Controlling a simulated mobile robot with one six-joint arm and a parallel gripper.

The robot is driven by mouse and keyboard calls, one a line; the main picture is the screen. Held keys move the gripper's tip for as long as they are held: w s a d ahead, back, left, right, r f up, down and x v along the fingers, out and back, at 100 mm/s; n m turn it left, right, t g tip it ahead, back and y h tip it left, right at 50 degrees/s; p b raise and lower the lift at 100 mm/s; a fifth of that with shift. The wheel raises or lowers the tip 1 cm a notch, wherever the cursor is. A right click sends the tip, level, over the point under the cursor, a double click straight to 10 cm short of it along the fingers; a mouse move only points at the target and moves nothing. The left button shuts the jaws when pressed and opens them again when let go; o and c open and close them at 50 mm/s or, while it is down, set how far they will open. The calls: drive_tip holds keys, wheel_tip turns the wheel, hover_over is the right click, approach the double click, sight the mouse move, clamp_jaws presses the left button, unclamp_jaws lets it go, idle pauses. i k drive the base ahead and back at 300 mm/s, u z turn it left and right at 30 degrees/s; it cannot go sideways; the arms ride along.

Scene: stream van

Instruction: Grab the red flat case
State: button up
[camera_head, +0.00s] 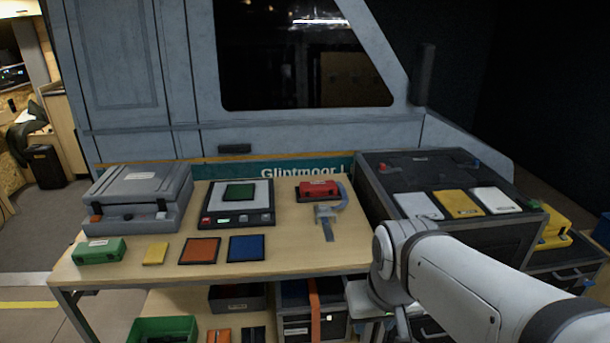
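A red case (319,189) with a pale label lies at the back right of the wooden table (290,255). A flat square with an orange-red face and dark rim (200,250) lies nearer the front edge, left of a similar blue square (246,248). My white arm comes in from the lower right and bends near the table's right front corner. My gripper cannot be made out in this view. Nothing is seen touching the red case except possibly a blue-grey strap-like item (327,213) close in front of it.
A grey machine (138,195) and a scale-like device (237,218) bearing a green square stand at left. A green case (99,251) and yellow block (155,253) lie in front. A dark cabinet (390,185) with flat cards stands right. Table front, centre-right, is clear.

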sight(327, 188)
drive_tip(key=i, duration=0.95)
